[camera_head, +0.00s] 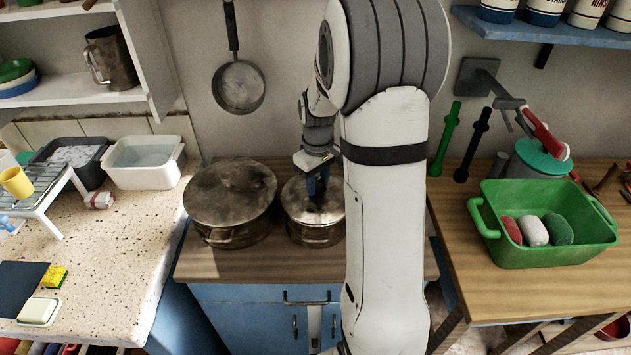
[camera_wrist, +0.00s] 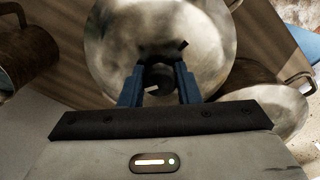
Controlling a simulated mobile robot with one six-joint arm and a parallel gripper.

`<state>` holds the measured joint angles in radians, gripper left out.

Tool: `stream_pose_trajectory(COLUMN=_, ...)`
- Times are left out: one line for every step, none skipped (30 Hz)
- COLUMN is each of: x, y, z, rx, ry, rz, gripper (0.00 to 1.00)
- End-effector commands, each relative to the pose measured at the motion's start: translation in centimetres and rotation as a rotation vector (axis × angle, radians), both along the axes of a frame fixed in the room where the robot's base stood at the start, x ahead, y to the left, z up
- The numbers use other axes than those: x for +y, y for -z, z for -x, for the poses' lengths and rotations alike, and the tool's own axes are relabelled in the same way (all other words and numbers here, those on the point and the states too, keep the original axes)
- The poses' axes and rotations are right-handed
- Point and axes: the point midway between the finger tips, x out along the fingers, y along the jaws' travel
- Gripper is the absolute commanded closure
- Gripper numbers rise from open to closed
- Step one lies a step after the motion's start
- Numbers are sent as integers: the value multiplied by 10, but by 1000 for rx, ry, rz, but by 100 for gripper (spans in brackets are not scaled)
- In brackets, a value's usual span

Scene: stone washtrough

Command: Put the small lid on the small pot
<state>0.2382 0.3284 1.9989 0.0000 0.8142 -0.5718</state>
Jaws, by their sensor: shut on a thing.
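The small pot (camera_head: 316,236) is a worn metal pot on the wooden worktop, right of a larger lidded pot. The small lid (camera_head: 298,200) is a round metal lid with a dark knob. It appears directly over the small pot in the head view; I cannot tell whether it rests on the rim or hangs just above. My gripper (camera_head: 317,186) points down and is shut on the lid's knob. In the wrist view the lid (camera_wrist: 160,30) fills the upper middle, its knob between the blue fingers (camera_wrist: 159,85). My arm hides the small pot's right side in the head view.
The large lidded pot (camera_head: 230,195) stands close on the left. A pan (camera_head: 238,87) hangs on the wall above. A green basin (camera_head: 545,245) stands on the right table, and a white tub (camera_head: 143,172) on the left counter. The worktop in front of the pots is clear.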

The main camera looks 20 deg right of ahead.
Motion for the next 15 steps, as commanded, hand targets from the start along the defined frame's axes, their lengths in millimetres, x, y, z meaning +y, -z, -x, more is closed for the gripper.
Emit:
stream_pose_trajectory(x=0, y=0, z=0, rx=0, ry=0, rz=0, gripper=98)
stream_pose_trajectory(x=0, y=0, z=0, rx=0, ry=0, rz=0, gripper=98)
stream_pose_trajectory(x=0, y=0, z=0, rx=0, ry=0, rz=0, gripper=98)
stream_pose_trajectory(x=0, y=0, z=0, rx=-1, ry=0, rz=0, gripper=98)
stream_pose_trajectory(x=0, y=0, z=0, rx=-1, ry=0, rz=0, gripper=98)
stream_pose_trajectory(x=0, y=0, z=0, rx=0, ry=0, rz=0, gripper=98)
stream_pose_trajectory(x=0, y=0, z=0, rx=0, ry=0, rz=0, gripper=98)
stream_pose_trajectory(x=0, y=0, z=0, rx=0, ry=1, rz=0, gripper=98)
stream_pose_trajectory(x=0, y=0, z=0, rx=0, ry=1, rz=0, gripper=98)
stream_pose_trajectory(x=0, y=1, z=0, rx=0, ry=1, rz=0, gripper=98)
stream_pose_trajectory(x=0, y=1, z=0, rx=0, ry=1, rz=0, gripper=98)
stream_pose_trajectory(x=0, y=2, z=0, rx=0, ry=1, rz=0, gripper=98)
stream_pose_trajectory(x=0, y=2, z=0, rx=0, ry=1, rz=0, gripper=98)
stream_pose_trajectory(x=0, y=2, z=0, rx=0, ry=1, rz=0, gripper=98)
stream_pose_trajectory(x=0, y=3, z=0, rx=0, ry=1, rz=0, gripper=98)
